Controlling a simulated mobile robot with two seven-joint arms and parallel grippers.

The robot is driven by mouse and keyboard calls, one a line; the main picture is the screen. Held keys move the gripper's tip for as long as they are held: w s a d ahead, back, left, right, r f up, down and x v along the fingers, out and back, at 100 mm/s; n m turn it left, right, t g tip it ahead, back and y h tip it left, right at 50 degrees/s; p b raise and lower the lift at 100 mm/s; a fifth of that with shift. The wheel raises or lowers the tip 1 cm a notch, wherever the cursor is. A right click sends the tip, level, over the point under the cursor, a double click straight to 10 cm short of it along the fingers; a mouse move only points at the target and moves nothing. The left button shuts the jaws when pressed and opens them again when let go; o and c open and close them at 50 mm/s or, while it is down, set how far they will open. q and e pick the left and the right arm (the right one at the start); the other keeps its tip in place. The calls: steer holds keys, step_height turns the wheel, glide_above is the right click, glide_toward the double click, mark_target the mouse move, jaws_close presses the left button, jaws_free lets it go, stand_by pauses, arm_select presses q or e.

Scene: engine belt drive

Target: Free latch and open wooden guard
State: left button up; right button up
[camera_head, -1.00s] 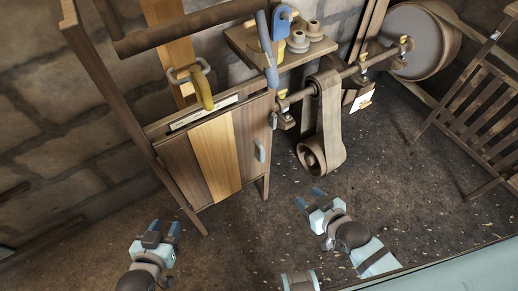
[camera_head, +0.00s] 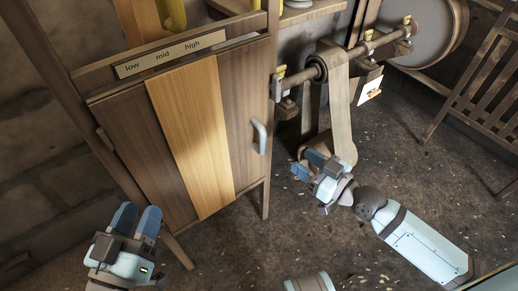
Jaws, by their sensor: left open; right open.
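The wooden guard (camera_head: 195,135) is an upright panel of dark and light boards under a strip marked low, mid, high. It looks closed. A grey handle (camera_head: 259,136) is on its right side. A small brown piece (camera_head: 105,139) sits at its left edge; I cannot tell whether it is the latch. My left gripper (camera_head: 137,218) is open and empty in front of the guard's lower left part, fingers pointing up. My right gripper (camera_head: 306,165) is open and empty, right of and below the handle, in front of the belt's lower end.
A belt (camera_head: 338,105) hangs from a horizontal shaft (camera_head: 345,57) right of the guard. A large round wheel (camera_head: 430,35) and a slatted wooden rack (camera_head: 490,95) stand further right. A wooden post (camera_head: 45,60) rises on the left. The floor (camera_head: 230,255) in front is mostly clear.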

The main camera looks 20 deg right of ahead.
mark_target(265, 137)
arm_select(q)
steer(key=f+b, duration=0.1)
steer(key=f, duration=0.1)
steer(key=f+g+b, duration=0.1)
steer(key=shift+d+f+g, duration=0.2)
steer(key=shift+f+g, duration=0.1)
steer(key=shift+f, duration=0.05)
arm_select(e)
steer(key=x, duration=1.4)
steer(key=shift+d, duration=0.1)
jaws_close()
